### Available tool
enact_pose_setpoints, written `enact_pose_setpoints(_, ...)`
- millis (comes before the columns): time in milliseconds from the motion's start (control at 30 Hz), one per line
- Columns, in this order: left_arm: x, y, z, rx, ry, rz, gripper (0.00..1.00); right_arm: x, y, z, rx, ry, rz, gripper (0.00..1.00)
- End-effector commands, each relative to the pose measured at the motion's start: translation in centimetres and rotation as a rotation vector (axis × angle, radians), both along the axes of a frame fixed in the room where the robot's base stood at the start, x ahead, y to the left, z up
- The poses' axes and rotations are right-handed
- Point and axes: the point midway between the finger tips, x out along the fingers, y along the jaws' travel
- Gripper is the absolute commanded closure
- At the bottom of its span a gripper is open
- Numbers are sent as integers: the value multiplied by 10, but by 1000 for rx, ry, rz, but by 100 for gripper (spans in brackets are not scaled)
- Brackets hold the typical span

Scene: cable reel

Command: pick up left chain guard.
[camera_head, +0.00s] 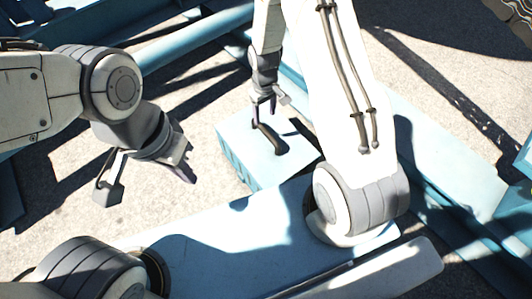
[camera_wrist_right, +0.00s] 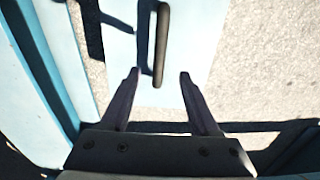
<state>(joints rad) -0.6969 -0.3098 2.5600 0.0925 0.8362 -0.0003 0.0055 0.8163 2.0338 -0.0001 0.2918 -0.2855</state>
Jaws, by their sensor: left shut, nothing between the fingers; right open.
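A light blue box-like piece (camera_head: 240,150) with a dark bar handle (camera_head: 271,139) on top stands in the middle of the head view. It looks like the chain guard. My right gripper (camera_head: 264,114) is open just above the handle's upper end. In the right wrist view, the blue top (camera_wrist_right: 195,50) and the handle (camera_wrist_right: 161,40) lie ahead, with the handle lined up between the open fingers (camera_wrist_right: 160,75). I cannot tell whether they touch. My left gripper (camera_head: 187,167) is shut and empty, left of the blue piece. My right arm hides part of the area behind it.
A blue pipe (camera_head: 195,40) and blue beams (camera_head: 440,160) of a frame surround the area. Sunlit pale ground (camera_head: 210,100) lies left of the blue piece, crossed by strong shadows. In the right wrist view a blue beam (camera_wrist_right: 65,50) runs along the left.

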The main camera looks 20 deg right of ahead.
Motion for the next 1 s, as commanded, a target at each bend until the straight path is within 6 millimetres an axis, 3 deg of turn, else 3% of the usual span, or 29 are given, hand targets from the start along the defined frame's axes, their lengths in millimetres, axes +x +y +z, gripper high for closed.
enact_pose_setpoints(333,0,0,-27,-1,-1,0,100,0,-1,-51,0,1,-1,38)
enact_pose_setpoints(567,0,0,-37,-1,-1,0,100,-1,-1,-65,0,0,-1,38)
enact_pose_setpoints(833,0,0,-67,0,0,0,100,-4,-1,-104,0,1,-1,38)
enact_pose_setpoints(1000,0,0,-67,0,0,0,100,-4,-1,-106,0,-1,-1,38)
